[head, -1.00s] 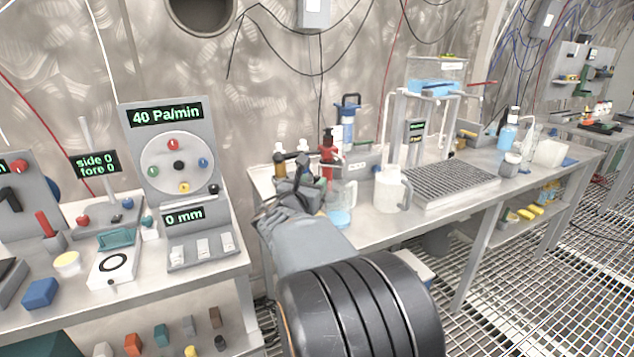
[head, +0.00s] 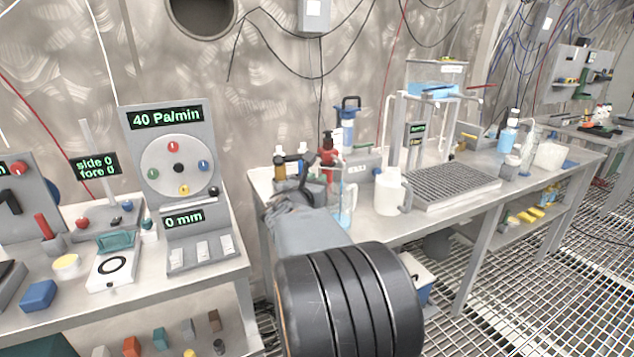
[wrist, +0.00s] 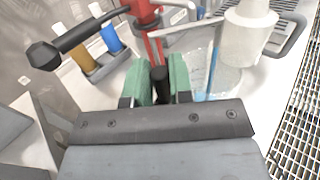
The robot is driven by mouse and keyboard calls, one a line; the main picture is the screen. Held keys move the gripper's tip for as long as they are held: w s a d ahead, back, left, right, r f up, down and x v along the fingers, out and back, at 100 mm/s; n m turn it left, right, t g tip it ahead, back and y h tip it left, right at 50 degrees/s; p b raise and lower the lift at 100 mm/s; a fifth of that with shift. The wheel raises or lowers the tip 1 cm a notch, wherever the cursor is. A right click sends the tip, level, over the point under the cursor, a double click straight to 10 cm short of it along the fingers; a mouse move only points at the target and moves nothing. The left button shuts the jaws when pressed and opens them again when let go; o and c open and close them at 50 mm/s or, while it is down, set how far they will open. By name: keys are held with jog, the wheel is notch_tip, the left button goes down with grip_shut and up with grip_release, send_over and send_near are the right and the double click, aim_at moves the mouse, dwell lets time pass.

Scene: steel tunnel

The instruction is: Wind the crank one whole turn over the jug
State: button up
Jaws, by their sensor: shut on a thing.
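My gripper (wrist: 160,76) is shut on a black knob (wrist: 159,88) at the near end of a red upright part (wrist: 153,45), which I take for the crank. The green finger pads press it from both sides. In the head view, my gripper (head: 292,197) is at the bench's left end, its fingertips unclear. The clear jug (wrist: 229,80) stands just right of the fingers, with a thin blue streak above or in it; I cannot tell which. The jug also shows in the head view (head: 347,208), partly hidden by my arm.
A dark bar with a black end (wrist: 45,55) reaches left above a rack of amber and blue bottles (wrist: 108,38). A white cylinder (wrist: 248,35) is at the right. A white pitcher (head: 388,192) and a grey grating (head: 455,183) stand right of the jug.

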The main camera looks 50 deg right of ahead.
grip_shut()
jog(key=shift+g, duration=0.3)
